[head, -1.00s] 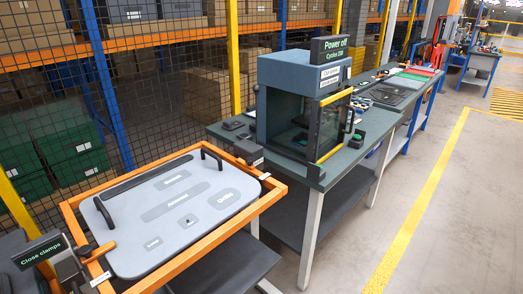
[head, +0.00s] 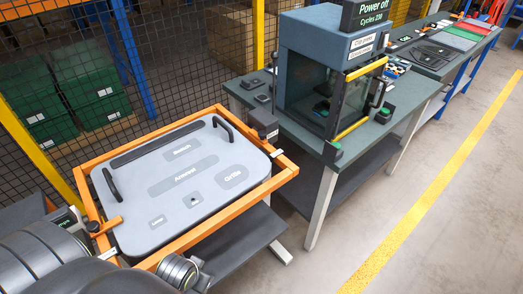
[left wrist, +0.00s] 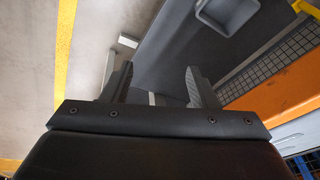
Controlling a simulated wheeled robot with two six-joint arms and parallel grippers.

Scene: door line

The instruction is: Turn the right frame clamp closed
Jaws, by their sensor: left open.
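A grey door panel (head: 185,185) with two dark handles lies in an orange frame (head: 215,228) in the head view. At the frame's right corner is a small orange clamp piece (head: 276,153), beside a dark block (head: 264,122). Whether this right clamp is turned over the panel is too small to tell. A longer orange clamp lever (head: 105,227) reaches onto the panel's left edge. My left gripper (left wrist: 159,70) is open and empty in the left wrist view, above a dark shelf surface. Its fingers are not clear in the head view. My right gripper is not in view.
A workbench (head: 395,105) with a grey machine cabinet (head: 322,50) stands right of the frame. A mesh fence (head: 150,50) runs behind. Open floor (head: 420,220) lies to the right. My own arm links cover the lower left corner.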

